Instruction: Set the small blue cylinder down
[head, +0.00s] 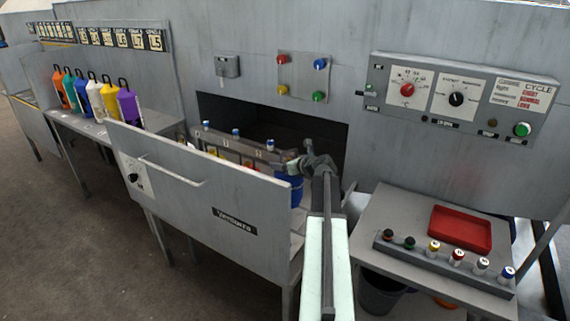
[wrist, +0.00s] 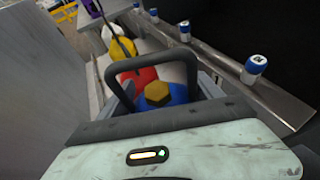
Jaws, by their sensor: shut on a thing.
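A blue cylinder (head: 296,190) with a black loop handle stands upright below my gripper (head: 303,164), at the right end of the dark opening. In the wrist view the same blue cylinder (wrist: 180,92) shows a gold hexagonal cap, with the black handle (wrist: 150,56) arching over it. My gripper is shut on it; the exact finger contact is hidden. The cylinder's base is partly hidden by the grey front panel and my arm, so I cannot tell whether it touches the surface beneath.
A red container (wrist: 142,77) and a yellow one (wrist: 123,49) are beside it. Small blue-and-white cans (wrist: 254,66) line a ledge. The grey front panel (head: 190,190) stands close. A side table holds a red tray (head: 460,228). Coloured jugs (head: 110,100) stand far left.

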